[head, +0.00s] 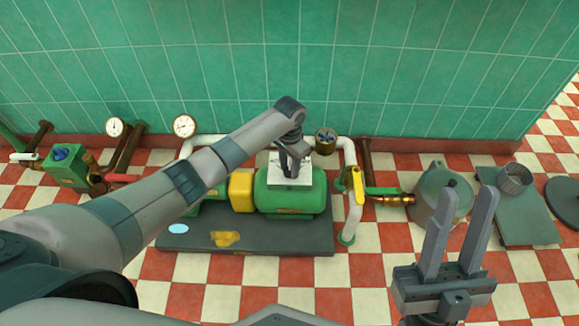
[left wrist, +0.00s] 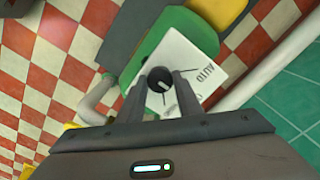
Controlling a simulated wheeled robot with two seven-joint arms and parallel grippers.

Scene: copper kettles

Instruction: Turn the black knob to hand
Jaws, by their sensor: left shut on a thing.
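The black knob (left wrist: 158,80) sits on a white label plate (left wrist: 185,55) on top of a green motor housing (head: 318,192). In the left wrist view the knob is between my fingertips, and a short pale mark shows on its face. The word AUTO is readable on the plate, while other lettering is partly covered by my fingers. My left gripper (left wrist: 158,85) is shut on the knob. In the head view my left gripper (head: 291,170) reaches down onto the plate and hides the knob. My right gripper (head: 462,195) is open and empty, pointing up at the lower right.
The motor stands on a dark base (head: 290,240) on a red and white checkered floor. White pipes, gauges (head: 184,126) and a yellow valve handle (head: 358,186) surround it. A grey kettle-shaped vessel (head: 440,190) stands to the right. A green tiled wall closes the back.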

